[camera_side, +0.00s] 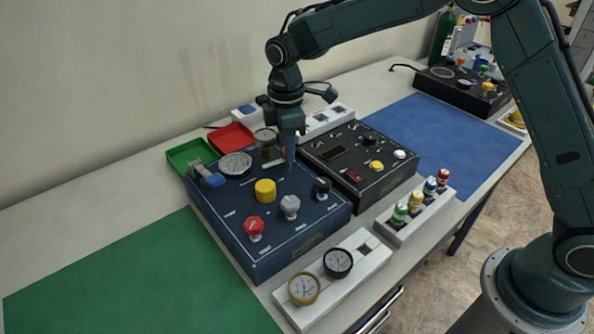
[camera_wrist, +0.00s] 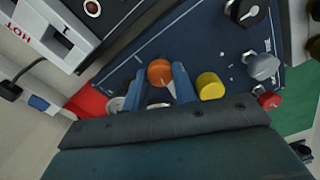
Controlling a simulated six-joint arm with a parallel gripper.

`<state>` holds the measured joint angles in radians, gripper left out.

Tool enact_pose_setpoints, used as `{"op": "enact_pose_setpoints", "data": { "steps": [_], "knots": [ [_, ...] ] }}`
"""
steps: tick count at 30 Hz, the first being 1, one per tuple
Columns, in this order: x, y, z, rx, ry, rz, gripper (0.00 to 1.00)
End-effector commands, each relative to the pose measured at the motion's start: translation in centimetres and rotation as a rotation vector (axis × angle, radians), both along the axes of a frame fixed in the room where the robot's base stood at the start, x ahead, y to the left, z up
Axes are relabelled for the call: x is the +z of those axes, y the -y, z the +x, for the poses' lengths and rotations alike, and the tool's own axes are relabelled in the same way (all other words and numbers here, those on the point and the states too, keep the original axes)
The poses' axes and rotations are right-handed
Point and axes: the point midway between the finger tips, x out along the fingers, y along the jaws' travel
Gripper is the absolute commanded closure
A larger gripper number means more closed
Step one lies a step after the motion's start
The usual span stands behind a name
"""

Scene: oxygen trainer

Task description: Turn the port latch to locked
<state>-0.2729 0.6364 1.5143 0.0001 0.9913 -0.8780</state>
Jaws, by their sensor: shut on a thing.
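The dark blue panel (camera_side: 225,220) lies on the table, with knobs and a gauge on its top. My gripper (camera_side: 289,166) points down over the panel's far right part. In the wrist view my gripper (camera_wrist: 161,86) has its two blue fingers on either side of an orange round knob (camera_wrist: 159,71) with a pale pointer mark, and is shut on it. This knob appears to be the port latch; its label cannot be read. In the side view the fingers largely hide the knob. The yellow cap (camera_wrist: 210,86) stands close beside one finger.
The panel also holds a yellow cap (camera_side: 265,191), a red knob (camera_side: 254,226), a grey knob (camera_side: 289,206), a black knob (camera_side: 322,187) and a gauge (camera_side: 236,163). A black control box (camera_side: 385,184) stands close on the right. Red (camera_side: 232,136) and green (camera_side: 187,153) trays lie behind.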

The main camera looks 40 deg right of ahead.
Motion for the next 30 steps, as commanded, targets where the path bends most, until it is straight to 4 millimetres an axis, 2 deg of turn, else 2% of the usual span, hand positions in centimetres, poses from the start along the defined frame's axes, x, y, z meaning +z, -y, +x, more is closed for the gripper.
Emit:
{"op": "enact_pose_setpoints", "data": {
  "steps": [11,30],
  "knots": [
    [0.06,-0.01,0.03,-0.192,0.001,0.0,0.96],
    [0.09,-0.02,0.04,-0.784,0.002,0.001,0.96]
  ]
}}
